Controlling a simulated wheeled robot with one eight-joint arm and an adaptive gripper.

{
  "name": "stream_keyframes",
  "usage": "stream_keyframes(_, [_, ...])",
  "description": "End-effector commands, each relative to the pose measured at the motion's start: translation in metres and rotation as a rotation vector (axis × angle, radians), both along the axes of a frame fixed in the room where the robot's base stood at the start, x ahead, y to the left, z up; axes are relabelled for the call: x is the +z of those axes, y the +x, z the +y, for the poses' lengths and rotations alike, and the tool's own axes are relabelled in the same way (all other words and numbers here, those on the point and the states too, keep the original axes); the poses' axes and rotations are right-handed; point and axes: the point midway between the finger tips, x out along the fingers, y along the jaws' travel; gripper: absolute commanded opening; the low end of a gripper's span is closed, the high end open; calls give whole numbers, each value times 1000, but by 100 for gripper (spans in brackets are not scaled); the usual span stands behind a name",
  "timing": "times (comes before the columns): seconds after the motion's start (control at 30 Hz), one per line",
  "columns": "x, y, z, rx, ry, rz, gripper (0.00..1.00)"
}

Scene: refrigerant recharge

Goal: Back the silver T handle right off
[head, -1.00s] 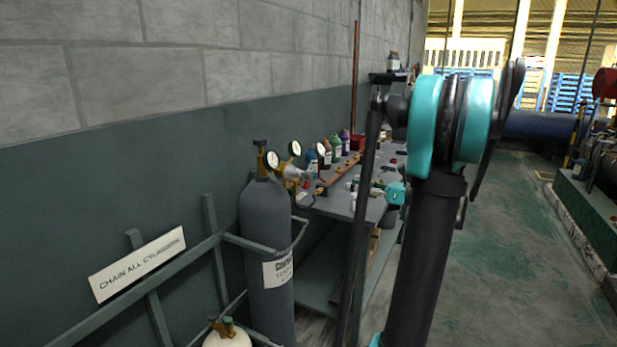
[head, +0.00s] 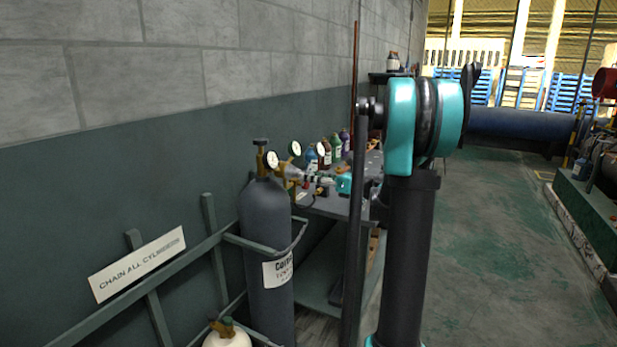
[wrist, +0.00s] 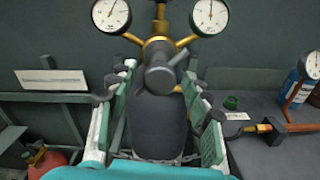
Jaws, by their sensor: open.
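The silver T handle (wrist: 160,74) sticks out from the brass regulator (wrist: 158,48), seen nearly end-on in the wrist view. The regulator has two white gauges (wrist: 210,15) and sits on the tall grey cylinder (head: 266,220). My gripper (wrist: 161,82) is open, with one finger on each side of the handle in the picture. No finger clearly touches it, and I cannot tell how deep the handle lies between them. In the head view my gripper (head: 318,181) is just right of the regulator, and the handle is small and partly hidden there.
A workbench (head: 325,206) with several bottles (head: 328,153) stands behind and to the right. The floor (head: 500,230) at the right is clear.

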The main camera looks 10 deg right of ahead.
Motion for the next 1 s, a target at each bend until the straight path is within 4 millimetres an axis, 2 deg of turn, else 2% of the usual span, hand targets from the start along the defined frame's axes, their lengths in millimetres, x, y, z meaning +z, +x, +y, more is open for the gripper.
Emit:
stream_keyframes(0.17, [0, 7, 10, 0, 0, 0, 50])
stream_keyframes(0.47, [0, 8, 11, 0, 0, 0, 50])
stream_keyframes(0.87, [0, 8, 11, -1, 0, 0, 0])
stream_keyframes(1.0, [0, 8, 10, -1, -2, -2, 0])
